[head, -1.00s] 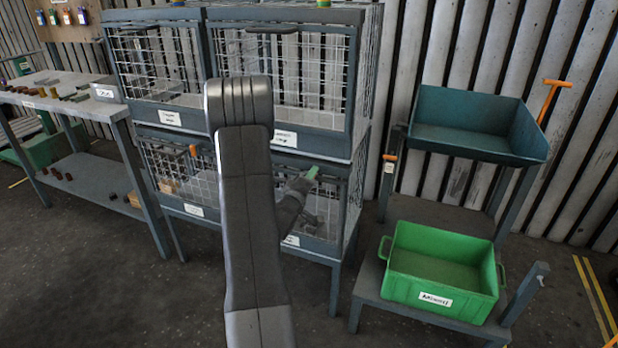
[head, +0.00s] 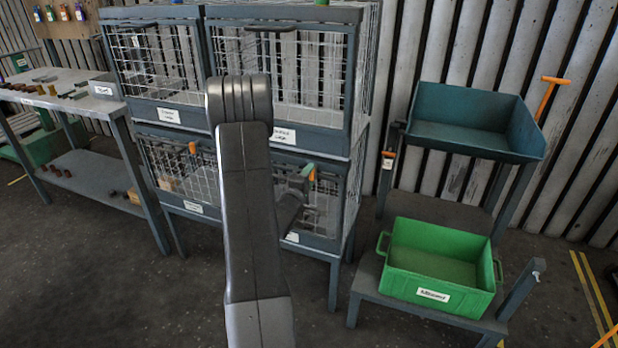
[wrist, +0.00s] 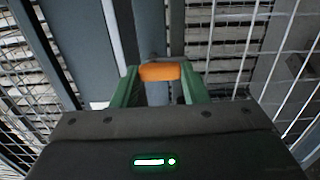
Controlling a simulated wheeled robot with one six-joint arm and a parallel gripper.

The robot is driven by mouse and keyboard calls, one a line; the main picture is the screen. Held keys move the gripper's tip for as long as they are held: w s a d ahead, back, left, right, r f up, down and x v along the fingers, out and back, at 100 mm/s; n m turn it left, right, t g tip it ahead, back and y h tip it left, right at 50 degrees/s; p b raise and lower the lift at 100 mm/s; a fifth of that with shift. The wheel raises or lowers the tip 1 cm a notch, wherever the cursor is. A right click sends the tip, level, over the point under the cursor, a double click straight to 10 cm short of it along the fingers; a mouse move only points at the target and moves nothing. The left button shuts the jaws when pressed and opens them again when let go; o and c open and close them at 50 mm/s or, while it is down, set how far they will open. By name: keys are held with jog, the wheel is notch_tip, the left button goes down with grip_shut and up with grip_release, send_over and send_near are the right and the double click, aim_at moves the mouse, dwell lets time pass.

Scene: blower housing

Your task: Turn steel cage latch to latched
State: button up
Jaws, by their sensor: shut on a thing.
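The steel cage latch has an orange handle (wrist: 160,72), which sits between my gripper's two green fingers in the wrist view. My gripper (wrist: 162,84) is shut on this handle. A grey bar runs up behind the handle. In the head view the orange handle (head: 311,170) shows at the upper front of the lower right cage (head: 325,205), with my gripper (head: 308,172) at it. My own arm hides the left part of this cage front. I cannot tell the latch's exact angle.
The lower left cage (head: 170,165) has its own orange handle (head: 192,148). Two more cages stand above. A green bin (head: 440,270) sits on a low stand at right, under a teal tray (head: 470,120). A workbench (head: 60,98) stands at left. The floor in front is clear.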

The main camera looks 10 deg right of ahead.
jog(key=o, duration=1)
jog(key=v, duration=1.3)
jog(key=shift+s+a, duration=0.3)
jog(key=x, duration=1.3)
jog(key=shift+w+d, duration=0.3)
